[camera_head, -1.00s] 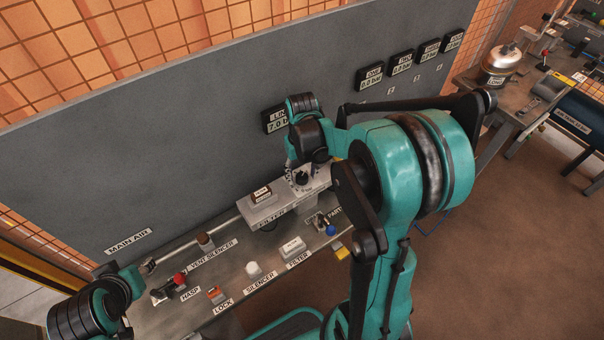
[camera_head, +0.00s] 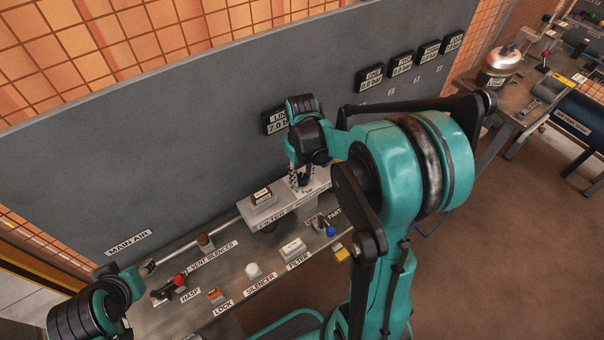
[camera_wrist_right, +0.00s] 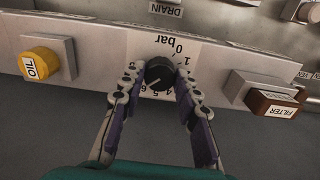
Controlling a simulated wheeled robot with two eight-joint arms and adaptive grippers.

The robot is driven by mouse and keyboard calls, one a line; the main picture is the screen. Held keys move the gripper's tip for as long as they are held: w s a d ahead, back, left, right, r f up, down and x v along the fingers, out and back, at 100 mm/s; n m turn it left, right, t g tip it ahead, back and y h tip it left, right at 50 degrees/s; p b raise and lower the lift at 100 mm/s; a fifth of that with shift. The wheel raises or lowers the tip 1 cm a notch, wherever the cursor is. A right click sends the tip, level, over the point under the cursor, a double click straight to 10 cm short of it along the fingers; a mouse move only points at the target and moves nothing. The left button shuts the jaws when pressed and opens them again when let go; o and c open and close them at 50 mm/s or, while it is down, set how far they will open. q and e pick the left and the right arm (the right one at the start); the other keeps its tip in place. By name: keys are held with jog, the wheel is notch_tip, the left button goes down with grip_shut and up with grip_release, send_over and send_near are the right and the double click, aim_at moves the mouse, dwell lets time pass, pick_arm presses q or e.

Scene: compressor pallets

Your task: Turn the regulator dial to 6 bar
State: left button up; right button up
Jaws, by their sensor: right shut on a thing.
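The regulator dial (camera_wrist_right: 159,74) is a round black knob on a pale scale plate marked "bar", with numbers around it. In the right wrist view the scale is upside down. The knob's light mark points to the lower left, close to the 6; I cannot read it exactly. My right gripper (camera_wrist_right: 157,88) is shut on the dial, one finger at each side. In the head view my right gripper (camera_head: 301,178) hides the dial from above. The line readout (camera_head: 276,121) shows 7.0, its unit partly hidden. My left arm is at the lower left; its jaws are unclear.
A yellow OIL part (camera_wrist_right: 40,63) and a brown FILTER part (camera_wrist_right: 276,103) flank the dial. The bench front holds a red-knobbed valve (camera_head: 179,280), a lock (camera_head: 215,296), a white silencer (camera_head: 254,270) and a filter (camera_head: 292,247). A grey panel stands behind.

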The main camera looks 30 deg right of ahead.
aim_at(302, 178)
jog(key=shift+n, duration=1.6)
jog(key=o, duration=1.2)
jog(key=shift+c, duration=0.2)
notch_tip(302, 178, up, 12)
jog(key=shift+s+a, duration=0.1)
